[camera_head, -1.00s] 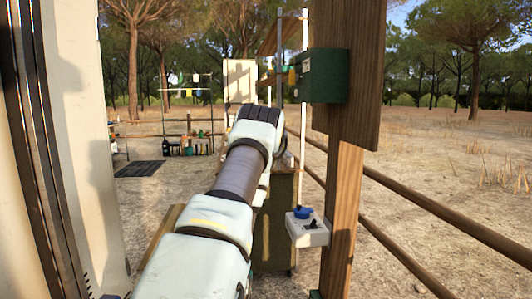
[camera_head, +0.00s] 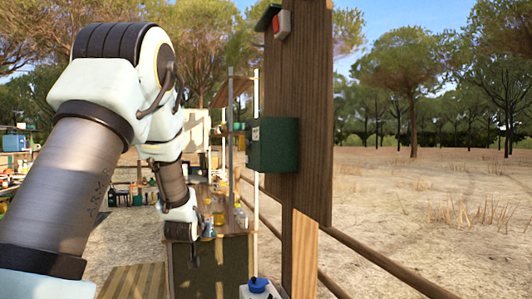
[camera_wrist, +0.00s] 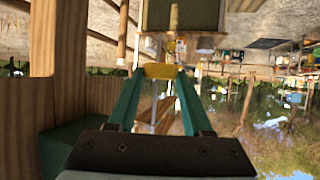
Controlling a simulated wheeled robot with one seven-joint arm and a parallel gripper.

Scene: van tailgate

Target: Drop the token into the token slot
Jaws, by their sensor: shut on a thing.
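My gripper (camera_wrist: 161,78) shows in the wrist view with two teal fingers. They are shut on a small yellow piece (camera_wrist: 160,70), which looks like the token. In the head view my arm bends down in front of a counter, and the fingers are too small to make out. A dark green box (camera_head: 275,146) with a pale label is fixed to the wooden post, right of my gripper. It also shows at the lower left of the wrist view (camera_wrist: 58,150), apart from the fingertips. No slot opening can be made out on it.
The wooden post (camera_head: 312,110) carries a red and white fitting (camera_head: 283,25) near its top. A counter (camera_head: 235,262) with bottles stands below my gripper. A white box with a blue top (camera_head: 258,287) is beside the post's foot. Rails (camera_head: 375,258) run right.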

